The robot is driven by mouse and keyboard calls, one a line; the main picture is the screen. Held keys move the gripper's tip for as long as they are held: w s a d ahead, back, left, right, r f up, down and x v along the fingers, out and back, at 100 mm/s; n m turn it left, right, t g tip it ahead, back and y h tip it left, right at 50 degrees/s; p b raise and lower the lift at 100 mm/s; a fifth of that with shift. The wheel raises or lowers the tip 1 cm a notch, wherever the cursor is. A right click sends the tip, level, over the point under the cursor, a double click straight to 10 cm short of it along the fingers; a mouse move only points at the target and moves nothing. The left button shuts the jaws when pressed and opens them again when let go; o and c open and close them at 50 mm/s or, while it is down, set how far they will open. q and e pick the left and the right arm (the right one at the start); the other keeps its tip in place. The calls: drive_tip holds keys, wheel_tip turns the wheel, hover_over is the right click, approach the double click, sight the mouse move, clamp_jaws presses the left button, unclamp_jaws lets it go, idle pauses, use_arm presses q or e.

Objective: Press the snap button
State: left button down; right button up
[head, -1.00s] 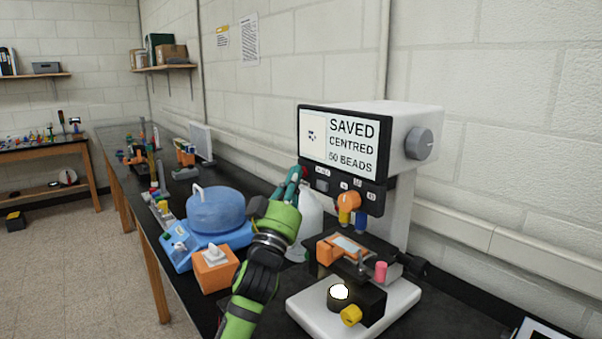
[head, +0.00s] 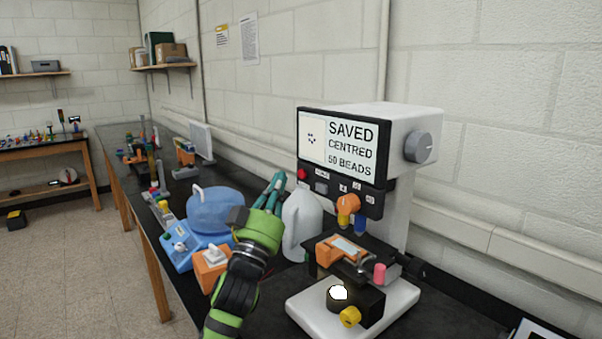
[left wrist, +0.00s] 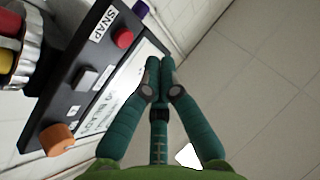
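The red snap button (head: 302,174) is on the dark panel below the microscope's screen (head: 338,142). The screen reads "SAVED CENTRED 50 BEADS". In the left wrist view the red button (left wrist: 123,38) sits beside a "SNAP" label. My left gripper (head: 279,176) is left of the button and apart from it. Its teal fingers (left wrist: 160,61) meet at the tips with nothing between them. My right gripper is not in view.
A white jug (head: 302,225) stands behind my left gripper, beside the microscope (head: 397,230). A blue device with a domed lid (head: 214,210) and an orange box (head: 210,268) stand to the left on the dark bench.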

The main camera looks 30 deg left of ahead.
use_arm(q)
drive_tip(key=shift+s+a, duration=0.3)
drive_tip(key=shift+s, duration=0.35)
drive_tip(key=shift+s+a, duration=0.25)
drive_tip(key=shift+s, duration=0.4)
